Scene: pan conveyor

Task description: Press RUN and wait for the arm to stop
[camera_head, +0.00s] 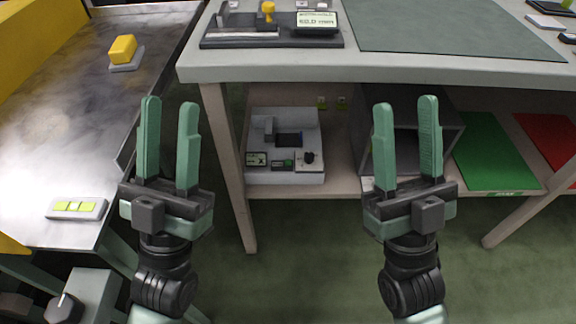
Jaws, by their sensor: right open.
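My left gripper (169,102) is upright, open and empty, in front of the gap between the metal-topped conveyor (60,130) and the table. My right gripper (405,101) is also open and empty, in front of the shelf under the table. I cannot read a RUN label anywhere. A white device (284,178) on the shelf has a small green button-like patch (282,164) and a black knob (309,157). A grey box with a knob (65,306) shows at the bottom left. No other moving arm is identifiable.
The table (370,70) edge spans the top. A grey bin (445,130), green sheet (495,150) and red sheet (555,140) are on the shelf.

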